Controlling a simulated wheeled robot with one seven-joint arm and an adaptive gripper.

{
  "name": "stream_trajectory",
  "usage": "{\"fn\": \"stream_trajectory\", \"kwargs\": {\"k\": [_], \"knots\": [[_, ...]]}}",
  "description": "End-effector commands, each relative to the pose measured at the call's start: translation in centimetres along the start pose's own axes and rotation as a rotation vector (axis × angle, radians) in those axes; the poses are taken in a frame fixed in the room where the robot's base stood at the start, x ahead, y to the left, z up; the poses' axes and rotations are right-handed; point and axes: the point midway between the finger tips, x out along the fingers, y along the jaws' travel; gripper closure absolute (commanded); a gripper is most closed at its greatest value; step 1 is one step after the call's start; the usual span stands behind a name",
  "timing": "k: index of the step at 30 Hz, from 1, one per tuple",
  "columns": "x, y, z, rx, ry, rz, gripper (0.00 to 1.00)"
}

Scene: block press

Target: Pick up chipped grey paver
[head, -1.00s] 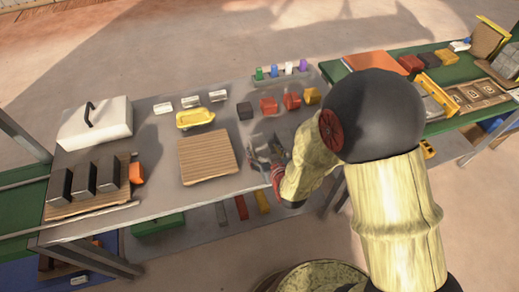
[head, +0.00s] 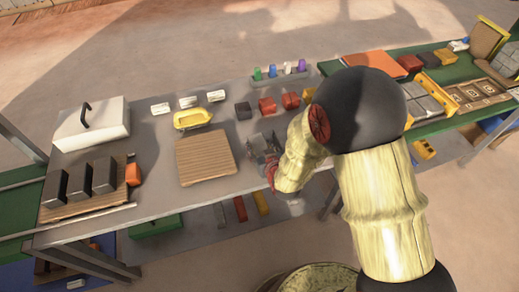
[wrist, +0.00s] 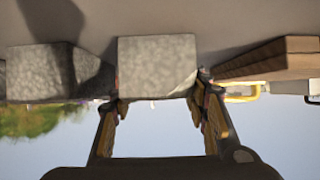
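The chipped grey paver (wrist: 156,62) is a speckled grey block with a pale broken corner at its lower right in the wrist view. It sits on the table, straight in front of my gripper (wrist: 161,92). The two fingers stand apart near its two sides; I cannot tell whether they touch it. A second grey block (wrist: 38,72) without a visible chip stands to its left in the wrist view. In the head view, my gripper (head: 271,163) is low at the table's front, right of the wooden board (head: 205,158), and partly hides the grey blocks (head: 258,143).
The wooden board's edge (wrist: 272,58) is close to the right finger in the wrist view. A black block (head: 243,110), red blocks (head: 267,105) and a yellow tray (head: 193,118) stand behind. Dark blocks (head: 78,182) on a board are far left. The table's front edge is near.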

Motion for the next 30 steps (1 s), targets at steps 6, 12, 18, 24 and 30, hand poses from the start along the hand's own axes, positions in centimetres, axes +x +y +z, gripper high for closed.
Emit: {"fn": "stream_trajectory", "kwargs": {"k": [6, 12, 18, 24, 30], "knots": [[0.00, 0.01, 0.01, 0.000, 0.000, 0.000, 0.69], [0.00, 0.02, 0.01, 0.001, 0.000, 0.000, 0.81], [0.00, 0.02, 0.02, 0.001, 0.000, 0.000, 0.92], [0.00, 0.02, 0.02, 0.001, 0.000, 0.001, 1.00], [0.03, 0.02, -0.25, 0.001, 0.005, 0.001, 1.00]]}}
